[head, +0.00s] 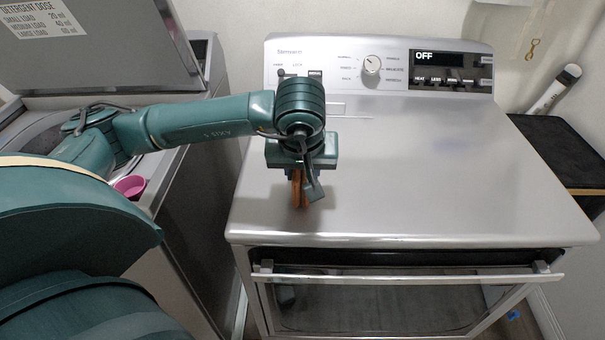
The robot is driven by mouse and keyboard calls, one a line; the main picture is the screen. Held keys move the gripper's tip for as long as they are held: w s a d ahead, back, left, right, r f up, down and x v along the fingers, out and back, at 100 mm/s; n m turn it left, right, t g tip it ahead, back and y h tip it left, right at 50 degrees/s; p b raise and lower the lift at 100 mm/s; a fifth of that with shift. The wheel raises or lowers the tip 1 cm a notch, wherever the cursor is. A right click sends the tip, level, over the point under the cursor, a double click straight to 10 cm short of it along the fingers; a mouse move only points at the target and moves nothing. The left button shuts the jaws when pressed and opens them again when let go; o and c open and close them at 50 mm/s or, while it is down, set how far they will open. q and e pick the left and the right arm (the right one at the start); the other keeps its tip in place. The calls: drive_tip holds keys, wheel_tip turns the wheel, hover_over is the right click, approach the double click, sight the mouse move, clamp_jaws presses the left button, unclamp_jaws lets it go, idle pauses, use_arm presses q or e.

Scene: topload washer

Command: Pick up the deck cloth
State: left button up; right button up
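My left gripper (303,196) points down over the front left part of the silver dryer top (430,175). A small orange-brown thing (298,192), which may be the deck cloth, shows as a narrow upright shape at its fingers. The gripper body hides much of it. I cannot tell whether the fingers are closed on it or only around it, or whether it touches the top. No other cloth shows on the dryer top. My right gripper is not in view.
The dryer's control panel (380,65), with a knob and a display reading OFF, rises at the back. The washer's lid (95,45) stands open at left. A pink cup (130,187) sits on the washer's edge. The dryer top's right side is clear.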

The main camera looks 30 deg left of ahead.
use_arm(q)
drive_tip(key=c, duration=0.4)
drive_tip(key=shift+r+p, duration=0.4)
drive_tip(key=shift+p, duration=0.25)
wheel_tip(320, 180, up, 10)
drive_tip(key=shift+f+b, duration=0.15)
drive_tip(key=shift+b, duration=0.3)
drive_tip(key=o, duration=0.4)
drive_tip(key=c, duration=0.3)
